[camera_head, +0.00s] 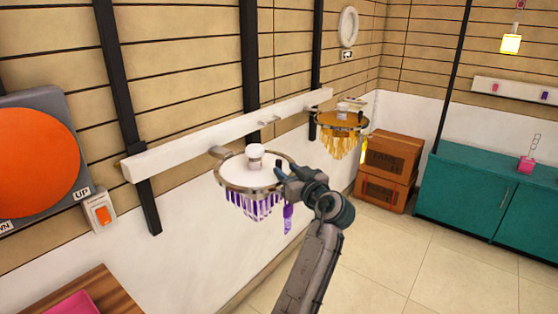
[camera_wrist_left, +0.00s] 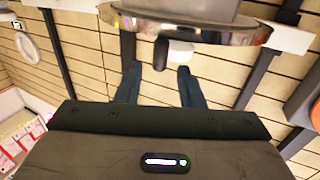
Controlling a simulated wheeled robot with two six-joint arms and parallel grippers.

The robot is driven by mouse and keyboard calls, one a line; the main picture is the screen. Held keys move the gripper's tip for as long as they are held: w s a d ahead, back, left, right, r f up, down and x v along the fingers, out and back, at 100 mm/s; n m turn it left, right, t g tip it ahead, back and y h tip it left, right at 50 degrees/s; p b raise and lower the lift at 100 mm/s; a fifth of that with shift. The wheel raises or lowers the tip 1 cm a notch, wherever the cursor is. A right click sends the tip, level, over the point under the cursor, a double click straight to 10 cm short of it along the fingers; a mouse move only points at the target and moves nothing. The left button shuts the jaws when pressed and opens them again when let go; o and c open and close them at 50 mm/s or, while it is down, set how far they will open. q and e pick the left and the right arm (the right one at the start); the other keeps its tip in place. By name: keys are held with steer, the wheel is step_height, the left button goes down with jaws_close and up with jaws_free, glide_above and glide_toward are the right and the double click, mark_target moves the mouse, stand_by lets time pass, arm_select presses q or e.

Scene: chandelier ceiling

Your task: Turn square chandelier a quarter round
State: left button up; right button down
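Two chandeliers hang at a white wall rail. The nearer one (camera_head: 262,189) has a round-looking metal ring, a white top and purple crystals. The farther one (camera_head: 341,124) has a brown-gold top and amber crystals. Neither ring looks clearly square from here. My left gripper (camera_head: 283,175) is at the right rim of the purple chandelier. In the left wrist view its two dark fingers (camera_wrist_left: 159,85) are apart, with a short dark peg (camera_wrist_left: 160,54) at the ring (camera_wrist_left: 190,29) just ahead, in line with the gap. Contact cannot be told. My right gripper is out of view.
The white rail (camera_head: 205,138) runs along the wall behind the chandeliers. An orange disc panel (camera_head: 38,145) and a switch (camera_head: 101,212) are at left. Cardboard boxes (camera_head: 390,156) and a teal cabinet (camera_head: 470,196) stand at right. The tiled floor (camera_head: 400,260) is clear.

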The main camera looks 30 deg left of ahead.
mark_target(280, 165)
arm_select(q)
steer(key=p+x, duration=0.1)
steer(key=x, duration=0.4)
steer(key=shift+a, duration=0.2)
jaws_close()
